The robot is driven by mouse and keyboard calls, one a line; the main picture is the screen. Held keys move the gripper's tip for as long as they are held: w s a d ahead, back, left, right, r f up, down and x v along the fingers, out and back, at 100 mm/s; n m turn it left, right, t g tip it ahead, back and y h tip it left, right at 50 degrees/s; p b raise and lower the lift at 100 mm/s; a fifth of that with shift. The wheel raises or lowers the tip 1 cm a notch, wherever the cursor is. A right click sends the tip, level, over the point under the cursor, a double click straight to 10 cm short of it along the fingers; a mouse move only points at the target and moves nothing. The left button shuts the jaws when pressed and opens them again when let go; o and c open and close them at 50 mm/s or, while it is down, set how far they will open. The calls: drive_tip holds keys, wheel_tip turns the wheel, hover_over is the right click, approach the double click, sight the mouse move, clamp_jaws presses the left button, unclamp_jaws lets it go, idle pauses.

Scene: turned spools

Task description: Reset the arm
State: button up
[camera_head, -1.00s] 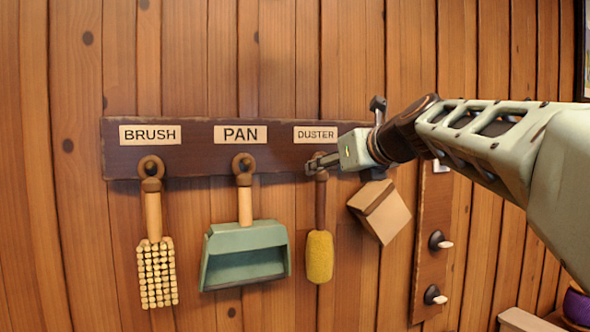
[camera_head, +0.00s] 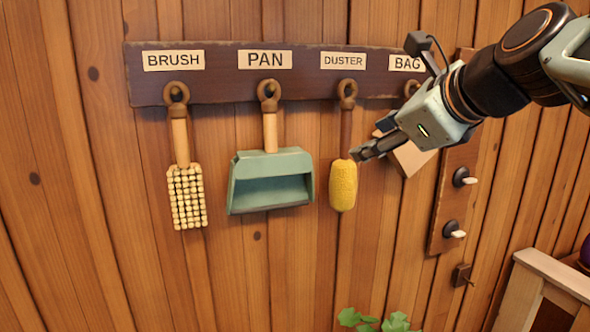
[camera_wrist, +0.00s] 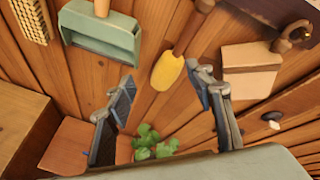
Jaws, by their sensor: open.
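My gripper (camera_head: 368,152) is in front of the wall, with its tips by the yellow duster (camera_head: 343,186) in the head view. In the wrist view my gripper (camera_wrist: 165,105) has its two fingers wide apart with nothing between them. The duster (camera_wrist: 168,70) hangs beyond the fingers there. In the head view it hangs by its ring from the peg under the DUSTER label (camera_head: 343,61). My arm comes in from the upper right and covers part of the tan bag (camera_head: 412,158).
The brush (camera_head: 187,196) and green pan (camera_head: 270,181) hang from the dark rack (camera_head: 221,60). A dark strip with knobs (camera_head: 453,205) is on the wall at right. A wooden stand (camera_head: 548,268) is at lower right, and a leafy plant (camera_head: 372,320) is below.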

drive_tip(key=s+f+n+g+h, duration=0.1)
drive_tip(key=s+f+n+g, duration=0.1)
drive_tip(key=s+f+n, duration=0.4)
drive_tip(key=s+f+n+g+h, duration=0.2)
drive_tip(key=s+f+n, duration=0.5)
drive_tip(key=f+n, duration=0.3)
drive_tip(key=s+f+n+g+h, duration=0.1)
drive_tip(key=s+f+n, duration=0.5)
drive_tip(key=f, duration=0.6)
drive_tip(key=n+g, duration=0.1)
drive_tip(key=n, duration=0.1)
drive_tip(key=shift+s+a+f+n, duration=0.25)
drive_tip(key=shift+a+f+n, duration=0.1)
drive_tip(key=shift+f+n, duration=0.05)
drive_tip(key=shift+c, duration=0.3)
